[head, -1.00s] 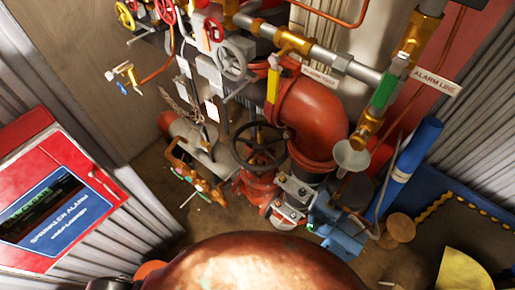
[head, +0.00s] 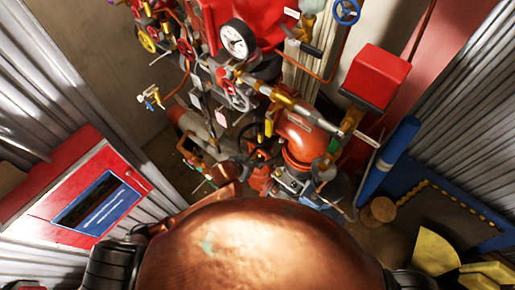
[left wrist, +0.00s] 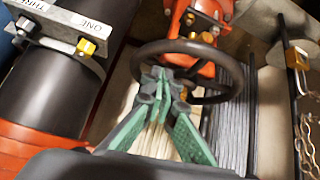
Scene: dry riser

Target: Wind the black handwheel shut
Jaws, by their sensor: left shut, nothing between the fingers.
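The black handwheel (head: 262,153) sits low in the pipework in the head view, on a red valve, partly hidden by pipes and my arm. In the left wrist view its rim (left wrist: 226,60) and spokes show large, with the red valve body (left wrist: 205,18) beyond. My left gripper (left wrist: 160,80), with green finger pads, is shut and empty. Its fingertips overlap the wheel's left part in that view, by the rim and spokes; I cannot tell whether they touch it. In the head view my copper-coloured arm hides most of this gripper. My right gripper is not in view.
A red sprinkler alarm cabinet (head: 95,195) stands at the left. A pressure gauge (head: 237,39), a red box (head: 376,77) and a large orange-red elbow pipe (head: 303,138) crowd around the wheel. A blue cylinder (head: 388,160) stands at the right.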

